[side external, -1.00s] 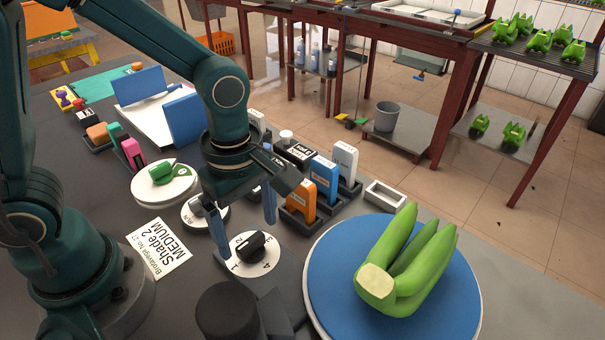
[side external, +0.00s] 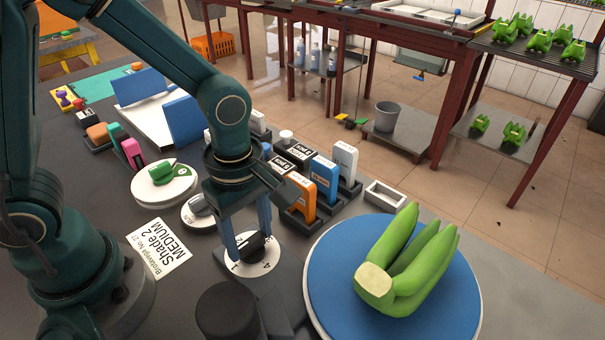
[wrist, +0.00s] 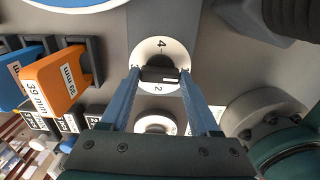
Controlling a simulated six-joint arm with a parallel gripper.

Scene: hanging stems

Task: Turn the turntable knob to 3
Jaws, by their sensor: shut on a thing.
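The turntable knob is a black bar-shaped knob (side external: 250,245) on a white numbered dial (side external: 259,266), in front of the blue turntable (side external: 330,285). In the wrist view the knob (wrist: 159,75) lies between my fingers, with a 4 above it and a 2 below it on the dial (wrist: 160,50). My gripper (side external: 250,240) points down over the dial, its blue fingers shut on the knob from both sides. The fingers hide parts of the dial, and I cannot tell which number the knob points to. A green banana cluster (side external: 405,265) rests on the turntable.
Another dial (side external: 198,212) and a green-knobbed dial (side external: 164,183) stand to the left. Orange (side external: 300,199) and blue (side external: 324,180) blocks stand in holders behind. A printed card (side external: 159,247) lies at left. A dark cylinder (side external: 227,310) stands close in front.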

